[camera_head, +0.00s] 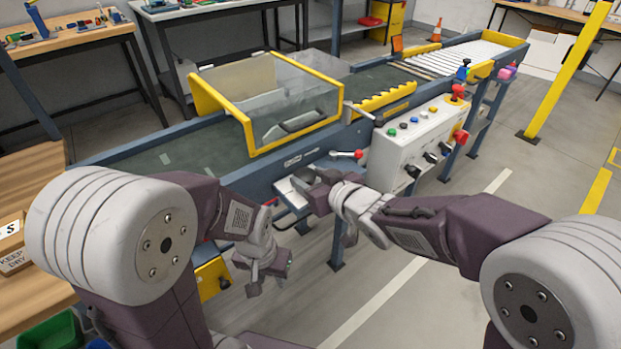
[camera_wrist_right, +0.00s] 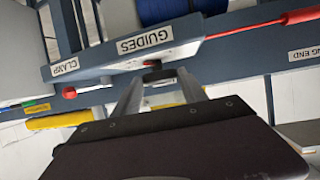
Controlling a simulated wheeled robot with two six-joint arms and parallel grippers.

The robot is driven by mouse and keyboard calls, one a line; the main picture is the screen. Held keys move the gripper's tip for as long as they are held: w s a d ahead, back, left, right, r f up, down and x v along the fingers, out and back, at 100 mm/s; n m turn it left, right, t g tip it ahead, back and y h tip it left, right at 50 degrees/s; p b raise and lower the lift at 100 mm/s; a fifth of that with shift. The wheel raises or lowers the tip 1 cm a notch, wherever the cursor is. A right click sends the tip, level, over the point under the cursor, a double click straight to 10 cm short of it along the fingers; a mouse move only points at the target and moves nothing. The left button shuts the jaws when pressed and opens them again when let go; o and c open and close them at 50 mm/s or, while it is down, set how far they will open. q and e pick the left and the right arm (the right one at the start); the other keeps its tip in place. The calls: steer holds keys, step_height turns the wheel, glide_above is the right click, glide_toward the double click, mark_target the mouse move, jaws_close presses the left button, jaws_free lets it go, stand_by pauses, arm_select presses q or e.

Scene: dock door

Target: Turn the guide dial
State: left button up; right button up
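A plate labelled GUIDES (camera_wrist_right: 144,40) crosses the right wrist view. A large dark blue round part (camera_wrist_right: 168,9) shows just above that label, cut off by the top edge; I cannot tell for certain that it is the guide dial. My right gripper (camera_wrist_right: 158,80) has its two fingers apart, with the tips at the plate's lower edge, below the label. A small dark and red part shows between them, and I see nothing held. In the head view my right gripper (camera_head: 308,189) is at the conveyor's front side and hides the dial area. My left gripper (camera_head: 263,281) hangs lower, clear of the conveyor front.
A red-knobbed lever (camera_head: 357,154) sticks out just above my right gripper. A white control box (camera_head: 418,138) with coloured buttons stands to its right. A clear yellow-edged guard (camera_head: 290,100) covers the belt. A red handle (camera_wrist_right: 300,15) lies right of the GUIDES label.

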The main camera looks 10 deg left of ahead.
steer(key=shift+w+d+r+n+g+y+p, duration=0.2)
steer(key=shift+n+g+y+p, duration=0.35)
steer(key=shift+p, duration=1.5)
steer(key=shift+w+d+r+n+g+y+p, duration=0.15)
steer(key=shift+n+g+y+p, duration=0.35)
steer(key=shift+p, duration=1.55)
steer(key=shift+a+f+n, duration=0.1)
steer(key=shift+f+n, duration=0.05)
steer(key=shift+n, duration=0.2)
steer(key=shift+f+g, duration=0.15)
steer(key=shift+g, duration=0.1)
steer(key=o, duration=1.3)
steer(key=shift+s, duration=0.1)
steer(key=shift+o, duration=0.2)
